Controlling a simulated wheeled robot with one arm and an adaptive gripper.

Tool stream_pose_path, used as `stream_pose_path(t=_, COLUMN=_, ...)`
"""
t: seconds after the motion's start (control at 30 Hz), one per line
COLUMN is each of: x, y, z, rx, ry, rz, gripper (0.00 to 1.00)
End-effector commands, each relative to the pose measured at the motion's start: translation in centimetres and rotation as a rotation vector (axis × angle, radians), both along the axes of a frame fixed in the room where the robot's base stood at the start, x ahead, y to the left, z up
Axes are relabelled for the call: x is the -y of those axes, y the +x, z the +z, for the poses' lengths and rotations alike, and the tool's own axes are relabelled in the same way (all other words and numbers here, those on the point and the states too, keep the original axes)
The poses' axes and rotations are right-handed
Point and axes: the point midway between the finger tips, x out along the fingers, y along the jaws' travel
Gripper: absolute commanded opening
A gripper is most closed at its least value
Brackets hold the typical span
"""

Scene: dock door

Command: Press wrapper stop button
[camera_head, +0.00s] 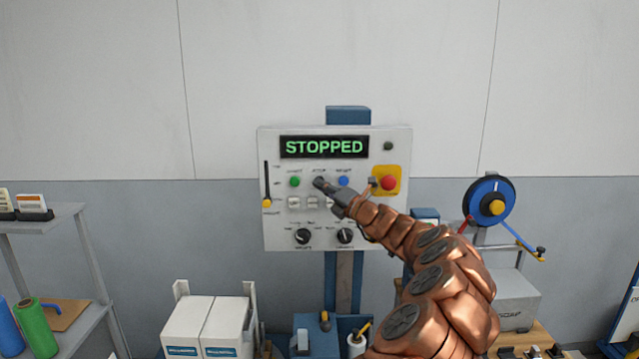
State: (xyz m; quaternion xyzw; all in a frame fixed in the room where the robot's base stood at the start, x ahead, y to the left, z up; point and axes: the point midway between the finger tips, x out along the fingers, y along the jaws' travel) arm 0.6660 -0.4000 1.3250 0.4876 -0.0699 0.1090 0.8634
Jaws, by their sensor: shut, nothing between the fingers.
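The wrapper control panel (278,223) stands upright on a blue post in the middle of the head view. Its display (325,147) reads "STOPPED" in green letters. A green button (295,182) sits left of my gripper and a blue button (343,181) sits right of it. My gripper (319,183) is shut and empty, with its tip at the spot between these two buttons, under a small label. The tip covers the button there, and I cannot tell whether it touches. A red button on a yellow plate (389,183) is at the right.
Below the tip are several small white switches and two black knobs (303,236). A yellow slider (267,203) is at the left edge. White boxes (207,322) stand below left. A blue reel (488,201) stands right of my arm. A shelf (60,218) is far left.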

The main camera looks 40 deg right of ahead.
Motion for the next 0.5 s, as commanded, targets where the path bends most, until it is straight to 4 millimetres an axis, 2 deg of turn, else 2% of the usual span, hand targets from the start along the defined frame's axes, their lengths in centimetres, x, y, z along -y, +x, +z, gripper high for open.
stream_pose_path(t=0.5, x=-1.0, y=-1.4, z=0.0, rx=-0.001, ry=0.000, rz=-0.001, gripper=0.00)
